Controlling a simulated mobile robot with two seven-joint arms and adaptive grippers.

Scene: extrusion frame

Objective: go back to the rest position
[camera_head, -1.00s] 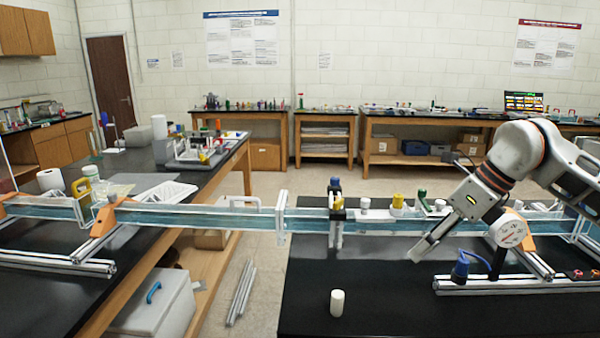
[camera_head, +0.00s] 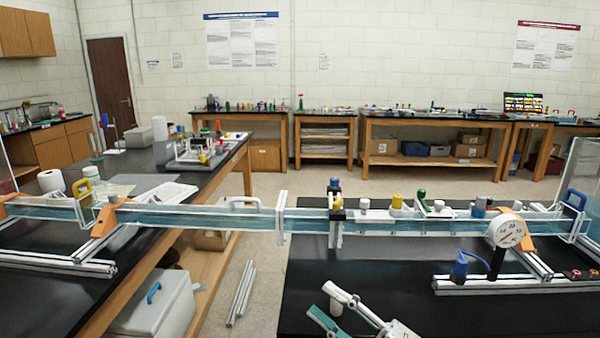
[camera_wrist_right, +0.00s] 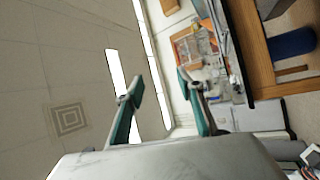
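My right gripper (camera_head: 321,299) is at the bottom middle of the head view, over the near part of the black bench, with its fingers towards the left. Its two green-and-grey fingers are apart, and I see nothing gripped. The right wrist view also shows the open fingers (camera_wrist_right: 157,84) with only the room beyond them. My left gripper is not in view.
A long clear water channel (camera_head: 200,217) on a metal extrusion frame crosses the view. A round dial gauge (camera_head: 506,231) and a blue-handled fitting (camera_head: 460,267) stand at the right. A white cooler box (camera_head: 155,303) is at the lower left. The black bench (camera_head: 400,275) has free room.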

